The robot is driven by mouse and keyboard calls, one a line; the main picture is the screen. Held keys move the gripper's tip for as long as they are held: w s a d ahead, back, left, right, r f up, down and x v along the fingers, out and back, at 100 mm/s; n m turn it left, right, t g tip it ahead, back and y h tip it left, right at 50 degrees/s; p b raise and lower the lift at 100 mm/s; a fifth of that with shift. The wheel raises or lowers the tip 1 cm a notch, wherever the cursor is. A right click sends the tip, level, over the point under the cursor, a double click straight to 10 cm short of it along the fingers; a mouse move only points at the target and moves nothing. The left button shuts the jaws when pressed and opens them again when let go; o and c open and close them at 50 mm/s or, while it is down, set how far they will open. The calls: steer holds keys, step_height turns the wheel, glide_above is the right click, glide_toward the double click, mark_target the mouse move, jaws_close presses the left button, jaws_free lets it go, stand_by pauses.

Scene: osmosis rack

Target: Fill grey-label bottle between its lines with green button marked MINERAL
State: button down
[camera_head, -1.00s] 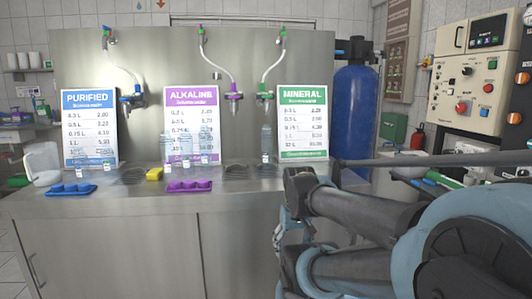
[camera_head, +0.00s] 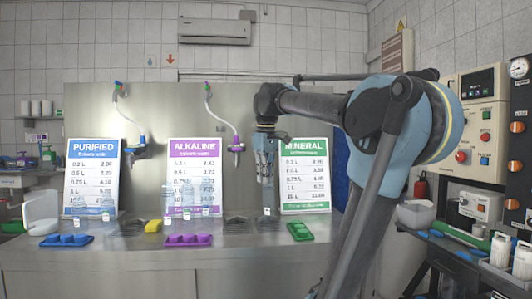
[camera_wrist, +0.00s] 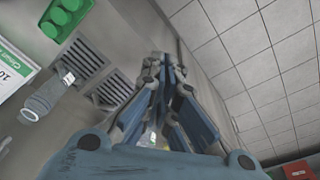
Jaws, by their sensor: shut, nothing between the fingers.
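My gripper (camera_head: 265,180) is shut and empty. It points down in front of the steel back panel, left of the green MINERAL sign (camera_head: 306,180). A clear bottle (camera_head: 268,197) with a small pale label stands at the mineral station, just below my fingers in the head view. In the wrist view, the bottle (camera_wrist: 46,101) is apart from and left of my gripper (camera_wrist: 167,72), beside a drain grate. The label's exact shade and the fill lines are too small to tell. The green button and mineral tap are hidden behind my arm.
A green tray (camera_head: 300,231) lies at the counter's front right, a purple tray (camera_head: 188,240) and a blue tray (camera_head: 66,240) further left. Several bottles stand by the ALKALINE sign (camera_head: 194,165). A yellow sponge (camera_head: 153,226) lies between. A control cabinet (camera_head: 475,130) stands right.

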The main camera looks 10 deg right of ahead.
steer(key=w+a+r+n, duration=0.3)
steer(key=w+a+r, duration=0.1)
steer(key=r, duration=0.4)
steer(key=w+a+r+n+g, duration=0.1)
steer(key=w+a+r+n, duration=0.2)
steer(key=a+r, duration=0.3)
steer(key=w+a+r+n, duration=0.3)
steer(key=w+a+r, duration=0.3)
steer(key=r, duration=0.4)
steer(key=shift+r+n, duration=0.4)
